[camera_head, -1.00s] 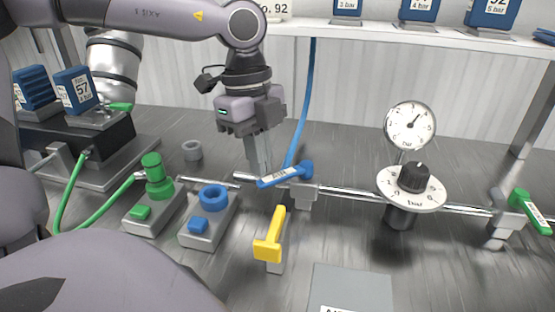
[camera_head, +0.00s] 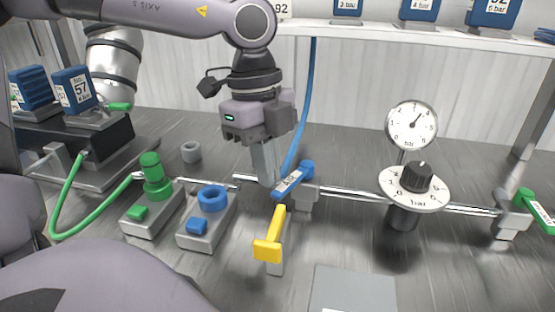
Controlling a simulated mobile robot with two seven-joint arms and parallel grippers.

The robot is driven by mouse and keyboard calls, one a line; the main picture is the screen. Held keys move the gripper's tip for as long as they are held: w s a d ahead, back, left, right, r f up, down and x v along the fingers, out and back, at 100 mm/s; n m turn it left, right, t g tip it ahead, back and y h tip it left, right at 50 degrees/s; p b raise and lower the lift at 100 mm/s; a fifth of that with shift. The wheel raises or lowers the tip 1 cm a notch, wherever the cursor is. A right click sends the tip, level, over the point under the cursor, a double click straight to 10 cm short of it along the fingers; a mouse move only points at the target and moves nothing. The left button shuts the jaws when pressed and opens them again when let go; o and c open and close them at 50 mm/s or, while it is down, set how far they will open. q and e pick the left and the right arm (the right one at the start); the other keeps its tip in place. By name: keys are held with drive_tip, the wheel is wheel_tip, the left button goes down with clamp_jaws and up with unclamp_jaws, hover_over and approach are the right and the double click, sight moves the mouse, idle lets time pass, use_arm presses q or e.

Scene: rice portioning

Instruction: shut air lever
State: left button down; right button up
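The blue lever (camera_head: 293,180), with a white label whose lettering is too small to read surely, sits on the metal pipe in the head view. It lies slanted across the pipe, its near end toward the lower left. My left gripper (camera_head: 265,180) points down just left of the lever. Its fingers are together with nothing seen between them, and the tips are beside or against the lever's left side; contact is unclear. My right gripper is not in view.
A yellow handle (camera_head: 270,240) stands just in front of the lever. A dial knob (camera_head: 416,180) and a pressure gauge (camera_head: 412,125) are to the right, with a green lever (camera_head: 536,208) at the pipe's end. Green (camera_head: 152,175) and blue (camera_head: 211,198) fittings stand left. A blue hose (camera_head: 303,100) hangs behind.

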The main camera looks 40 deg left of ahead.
use_arm(q)
drive_tip(key=shift+s+d, duration=0.2)
drive_tip(key=shift+d, duration=0.65)
drive_tip(key=shift+w+d+b, duration=0.1)
drive_tip(key=shift+d+b, duration=0.25)
drive_tip(key=shift+d, duration=0.05)
wheel_tip(320, 180, up, 7)
drive_tip(key=a+p, duration=0.1)
drive_tip(key=p, duration=0.3)
drive_tip(key=shift+s+p, duration=0.3)
drive_tip(key=shift+p, duration=0.05)
